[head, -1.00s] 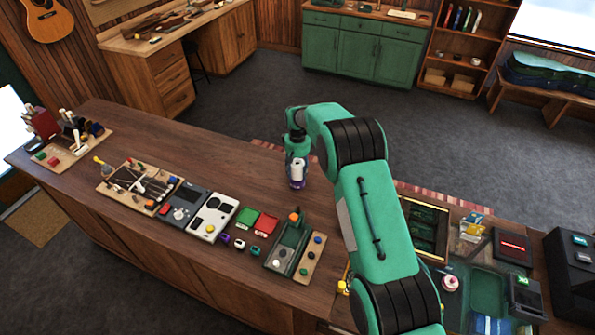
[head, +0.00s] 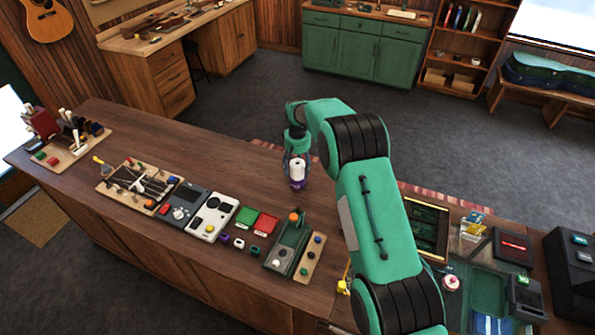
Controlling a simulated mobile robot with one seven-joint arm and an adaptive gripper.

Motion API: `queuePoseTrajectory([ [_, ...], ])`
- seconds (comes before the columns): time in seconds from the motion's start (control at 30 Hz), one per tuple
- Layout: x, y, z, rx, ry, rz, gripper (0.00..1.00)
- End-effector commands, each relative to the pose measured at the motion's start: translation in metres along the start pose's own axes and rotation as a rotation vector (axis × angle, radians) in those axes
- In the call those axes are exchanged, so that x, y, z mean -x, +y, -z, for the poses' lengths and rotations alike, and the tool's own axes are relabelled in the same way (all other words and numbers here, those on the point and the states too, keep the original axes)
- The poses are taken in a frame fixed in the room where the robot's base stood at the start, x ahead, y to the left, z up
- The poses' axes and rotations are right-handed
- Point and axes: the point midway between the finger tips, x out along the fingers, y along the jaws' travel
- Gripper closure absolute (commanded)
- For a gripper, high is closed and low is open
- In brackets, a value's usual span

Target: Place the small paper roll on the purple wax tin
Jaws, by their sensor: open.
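The small white paper roll (head: 297,167) stands upright on top of the purple wax tin (head: 297,184), on the wooden counter near its far edge. My gripper (head: 297,158) is just above and behind the roll, pointing down at it. The jaws are open, with parts of the fingers showing around the roll's upper part. Whether a finger still touches the roll is too small to tell. The far side of the tin and roll is hidden.
The counter (head: 200,150) is clear to the left of the tin. In front are a green pad (head: 248,217), a red pad (head: 266,223), several small items and a green tray (head: 288,245). A tool board (head: 140,187) lies further left.

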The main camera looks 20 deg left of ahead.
Motion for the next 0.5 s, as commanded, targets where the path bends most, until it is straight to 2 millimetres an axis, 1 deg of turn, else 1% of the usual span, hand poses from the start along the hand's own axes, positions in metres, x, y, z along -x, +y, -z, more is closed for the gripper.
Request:
queuePoseTrajectory([
  [0.5, 0.076, 0.0, 0.001, 0.0, 0.002, 0.0, 0.34],
])
